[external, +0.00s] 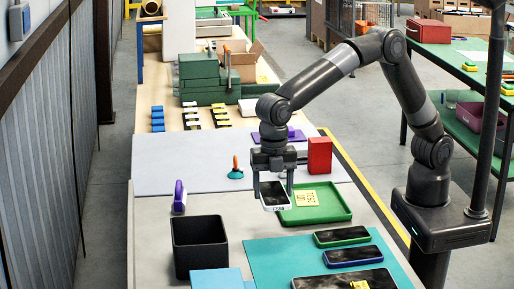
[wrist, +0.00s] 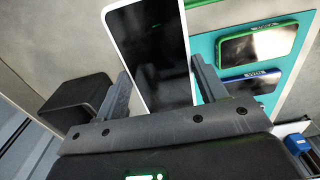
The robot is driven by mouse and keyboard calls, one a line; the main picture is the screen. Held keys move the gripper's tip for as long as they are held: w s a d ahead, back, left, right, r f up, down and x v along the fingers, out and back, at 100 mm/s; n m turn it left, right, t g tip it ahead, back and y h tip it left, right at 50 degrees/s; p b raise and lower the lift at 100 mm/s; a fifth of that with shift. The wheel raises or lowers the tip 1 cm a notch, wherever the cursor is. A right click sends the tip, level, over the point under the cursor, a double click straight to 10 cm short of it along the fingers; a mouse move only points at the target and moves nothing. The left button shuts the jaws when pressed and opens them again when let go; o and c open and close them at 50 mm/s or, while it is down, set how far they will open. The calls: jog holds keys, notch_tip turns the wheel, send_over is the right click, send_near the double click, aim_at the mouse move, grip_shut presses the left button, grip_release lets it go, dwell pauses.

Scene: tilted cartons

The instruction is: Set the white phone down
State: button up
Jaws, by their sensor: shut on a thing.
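The white phone (external: 273,196) has a dark screen and hangs tilted between the fingers of my gripper (external: 274,183). In the wrist view the phone (wrist: 150,45) stands out ahead of my gripper (wrist: 163,80), with one finger against each long side. My gripper is shut on it. In the external view the phone overlaps the left edge of a green tray (external: 335,216). It appears held above the table, but its exact height cannot be told.
A yellow note (external: 307,198) lies in the green tray. A black bin (external: 200,247) stands front left. A green-edged phone (external: 342,236) and a blue-edged phone (external: 353,256) lie on a teal mat (external: 264,255). A red box (external: 319,155) stands behind the tray.

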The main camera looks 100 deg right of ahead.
jog(key=w+d+m, duration=0.4)
jog(key=d+m, duration=0.1)
jog(key=d, duration=1.3)
jog(key=w+d+m, duration=0.3)
jog(key=d+m, duration=0.1)
jog(key=d, duration=1.3)
jog(key=s+d+m, duration=0.3)
jog(key=s+d, duration=0.1)
jog(key=d, duration=0.7)
jog(key=s+d+m, duration=0.3)
jog(key=d, duration=0.8)
jog(key=s+d+m, duration=0.3)
jog(key=s+d, duration=0.1)
jog(key=d, duration=0.7)
send_over(224, 149)
notch_tip(224, 149, down, 7)
jog(key=shift+w+f, duration=0.1)
jog(key=shift+f, duration=1.9)
jog(key=shift+f, duration=0.15)
jog(key=o, duration=1.1)
